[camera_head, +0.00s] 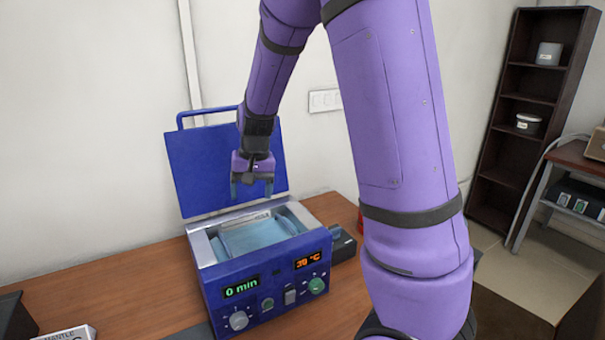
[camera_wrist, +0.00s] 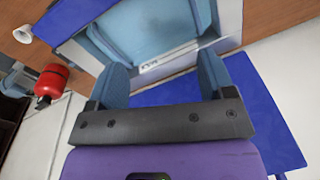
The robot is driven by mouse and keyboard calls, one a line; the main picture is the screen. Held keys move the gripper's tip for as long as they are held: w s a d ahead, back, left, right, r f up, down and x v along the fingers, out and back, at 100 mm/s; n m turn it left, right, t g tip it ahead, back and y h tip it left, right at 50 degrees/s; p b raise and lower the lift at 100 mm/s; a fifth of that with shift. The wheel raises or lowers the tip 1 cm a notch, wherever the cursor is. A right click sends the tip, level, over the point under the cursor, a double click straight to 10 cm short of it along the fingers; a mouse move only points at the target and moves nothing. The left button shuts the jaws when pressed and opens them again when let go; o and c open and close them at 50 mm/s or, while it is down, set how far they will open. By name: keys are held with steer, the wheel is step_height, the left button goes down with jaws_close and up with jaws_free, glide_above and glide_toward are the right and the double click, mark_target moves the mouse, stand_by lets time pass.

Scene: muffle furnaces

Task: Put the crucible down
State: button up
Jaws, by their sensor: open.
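My gripper (camera_head: 252,190) points down, with its two light-blue fingers apart. It is above the back part of an open blue benchtop unit (camera_head: 268,294), in front of its raised lid (camera_head: 205,165). In the wrist view, the gripper (camera_wrist: 163,72) has nothing visible between its fingers. The unit's open basin (camera_head: 250,238) is light blue inside, and it also shows in the wrist view (camera_wrist: 150,25). I cannot make out a crucible for certain in either view.
The unit stands on a wooden bench (camera_head: 130,280) against a wall. A red object (camera_wrist: 52,80) shows at left in the wrist view.

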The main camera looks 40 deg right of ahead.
steer(key=s+a+r+n+t, duration=0.1)
steer(key=s+r, duration=0.4)
steer(key=s, duration=0.3)
steer(key=s+a+r+n+t, duration=0.1)
steer(key=s+a+r+n, duration=0.1)
steer(key=s+r, duration=0.3)
steer(key=s+a+r+n+t+h, duration=0.1)
steer(key=s+r, duration=0.5)
steer(key=s, duration=0.7)
steer(key=shift+a+n+t, duration=0.6)
steer(key=shift+n, duration=0.1)
